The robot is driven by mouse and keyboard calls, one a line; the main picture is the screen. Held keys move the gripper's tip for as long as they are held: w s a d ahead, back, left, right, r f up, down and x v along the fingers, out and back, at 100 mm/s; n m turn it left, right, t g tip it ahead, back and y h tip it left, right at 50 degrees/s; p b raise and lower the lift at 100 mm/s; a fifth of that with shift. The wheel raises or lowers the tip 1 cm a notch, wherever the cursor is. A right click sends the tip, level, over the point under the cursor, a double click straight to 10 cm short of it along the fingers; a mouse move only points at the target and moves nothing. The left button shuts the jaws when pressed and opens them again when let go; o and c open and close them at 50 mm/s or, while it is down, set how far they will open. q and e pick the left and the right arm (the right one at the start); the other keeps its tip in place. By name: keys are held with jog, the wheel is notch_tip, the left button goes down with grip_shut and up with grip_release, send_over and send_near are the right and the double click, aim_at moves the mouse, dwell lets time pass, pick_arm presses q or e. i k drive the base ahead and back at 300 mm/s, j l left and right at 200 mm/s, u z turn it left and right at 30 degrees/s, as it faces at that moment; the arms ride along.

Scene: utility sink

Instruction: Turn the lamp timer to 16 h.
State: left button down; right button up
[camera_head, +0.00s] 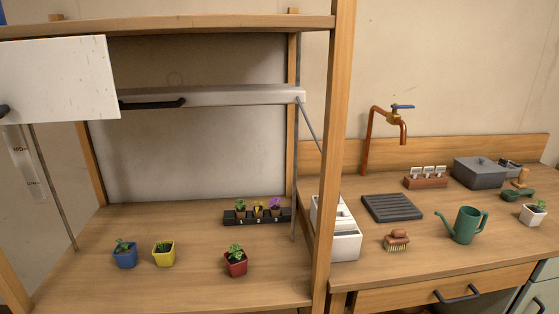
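No lamp timer dial or hour marks can be made out in the head view. A long pale metal bar (230,96), which looks like the lamp, spans the wooden shelf unit under its top board. A black handle (152,103) is on the bar's front left. A white panel (60,80) hangs at the upper left and hides part of the frame behind it. A pale strip with small lettering (22,165) hangs below the panel; one mark seems to read LOW. Neither of my grippers is in view.
Blue (124,258), yellow (164,257) and red (236,264) pots stand on the shelf before a black tray (284,217) of small plants. A wooden post (336,150) divides this shelf from the sink counter, with a watering can (466,228) and copper tap (369,140).

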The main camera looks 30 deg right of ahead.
aim_at(503, 162)
jog(key=k+l, duration=0.1)
jog(key=l, duration=1.2)
jog(key=k+l, duration=0.15)
jog(key=l, duration=1.1)
jog(key=k+l, duration=0.2)
jog(key=l, duration=0.15)
jog(key=k+l, duration=0.2)
jog(key=l, duration=0.15)
jog(key=k+l, duration=0.2)
jog(key=l, duration=0.2)
jog(key=k+l+z, duration=0.1)
jog(key=l, duration=0.25)
jog(key=k+l, duration=0.45)
jog(key=l, duration=0.3)
jog(key=k+l, duration=0.2)
jog(key=l, duration=0.15)
jog(key=k+l, duration=0.3)
jog(key=l, duration=0.15)
jog(key=k+l, duration=0.35)
jog(key=i+l+u, duration=0.2)
jog(key=i+l, duration=0.2)
jog(key=l, duration=0.2)
jog(key=i+l+u, duration=0.15)
jog(key=l, duration=0.2)
jog(key=i+l+u, duration=0.1)
jog(key=l, duration=0.2)
jog(key=k+j+z, duration=0.25)
jog(key=i+j, duration=0.1)
jog(key=j, duration=0.05)
